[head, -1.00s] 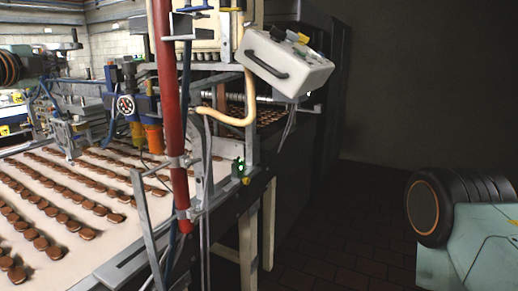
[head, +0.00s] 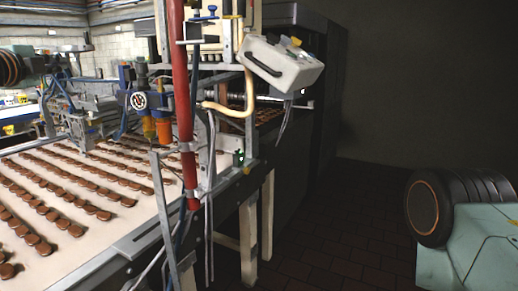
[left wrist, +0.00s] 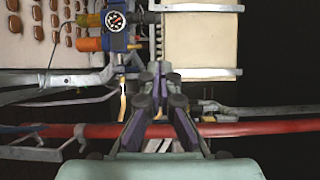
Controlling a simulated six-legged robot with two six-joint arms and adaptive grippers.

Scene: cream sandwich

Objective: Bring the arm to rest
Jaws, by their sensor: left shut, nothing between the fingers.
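My left arm enters at the upper left of the head view. Its gripper (head: 68,62) shows small there against the cluttered machinery. In the left wrist view the two dark fingers (left wrist: 158,72) meet at their tips, shut and empty. They point towards the machine, with a red pipe (left wrist: 245,130) behind them. A blue unit with a round gauge (left wrist: 115,20) shows beyond the fingertips. Whether the fingers touch anything is not clear. My right gripper is out of view; a teal and black part of my body shows at the lower right of the head view.
A conveyor (head: 115,225) carries rows of brown cookies at the left. A red upright pipe (head: 181,100) and a white control box (head: 283,66) stand at its near side. Pale legs (head: 249,240) support the machine. The dark tiled floor (head: 340,245) to the right is clear.

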